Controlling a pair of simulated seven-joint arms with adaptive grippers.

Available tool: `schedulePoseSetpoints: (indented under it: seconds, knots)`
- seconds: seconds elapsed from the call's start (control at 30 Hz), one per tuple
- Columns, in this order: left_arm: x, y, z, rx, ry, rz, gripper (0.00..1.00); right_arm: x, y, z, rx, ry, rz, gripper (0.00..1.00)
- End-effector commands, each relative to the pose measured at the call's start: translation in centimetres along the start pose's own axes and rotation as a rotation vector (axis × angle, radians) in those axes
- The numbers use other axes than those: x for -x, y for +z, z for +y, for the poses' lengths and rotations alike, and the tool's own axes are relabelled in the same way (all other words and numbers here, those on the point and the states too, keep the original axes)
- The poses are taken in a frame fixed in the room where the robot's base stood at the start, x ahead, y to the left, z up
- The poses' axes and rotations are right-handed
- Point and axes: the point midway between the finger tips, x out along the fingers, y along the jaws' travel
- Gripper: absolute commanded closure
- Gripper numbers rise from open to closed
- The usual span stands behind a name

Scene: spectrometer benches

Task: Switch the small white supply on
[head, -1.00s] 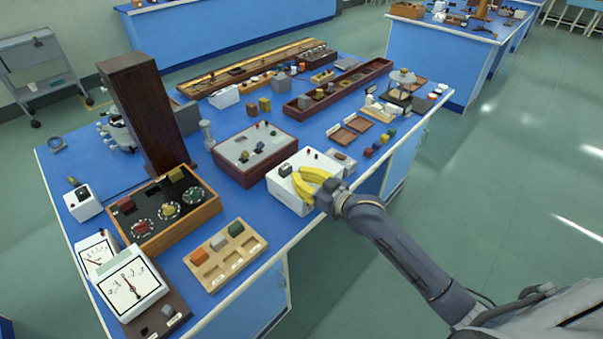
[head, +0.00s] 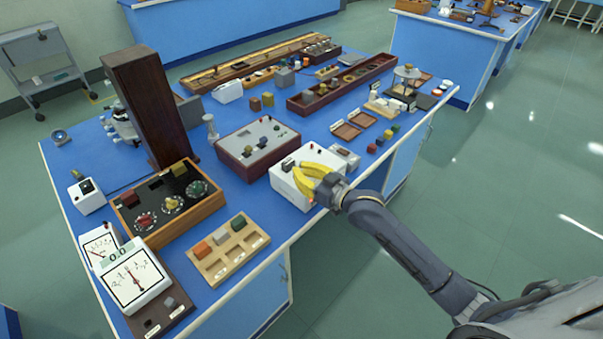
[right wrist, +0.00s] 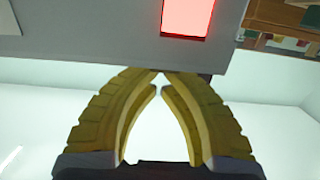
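The small white supply (head: 284,184) is a white box at the front edge of the blue bench, with a dark knob on its top. My right gripper (head: 301,169) is over its right part in the head view, its yellow fingers partly covering the top. In the right wrist view a pale panel fills the top, with a red rocker switch (right wrist: 187,16) glowing brightly. The yellow fingertips (right wrist: 162,73) come together just below that panel with nothing between them. Whether they touch the panel I cannot tell. My left gripper is not in view.
A white meter (head: 133,281) at the front left shows 0.0 on a small display. A dark red-sided box (head: 235,166) stands close behind the supply. A wooden tray (head: 228,250) lies to its left, and small coloured blocks (head: 380,141) to its right.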

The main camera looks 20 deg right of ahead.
Motion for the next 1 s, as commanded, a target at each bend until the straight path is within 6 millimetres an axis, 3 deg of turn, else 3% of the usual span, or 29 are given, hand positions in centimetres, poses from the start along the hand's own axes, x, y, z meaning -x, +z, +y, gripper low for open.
schedulePoseSetpoints:
  seconds: [0.23,0.63,1.0]
  knots:
    - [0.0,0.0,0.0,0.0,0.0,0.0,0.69,-0.4,-3.9,-0.3,0.002,-0.007,0.006,1.0]
    - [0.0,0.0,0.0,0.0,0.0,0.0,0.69,6.4,-5.2,-0.3,0.002,-0.006,-0.001,1.0]
    - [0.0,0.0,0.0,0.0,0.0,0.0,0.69,9.1,-6.1,-0.3,0.0,-0.006,0.001,1.0]
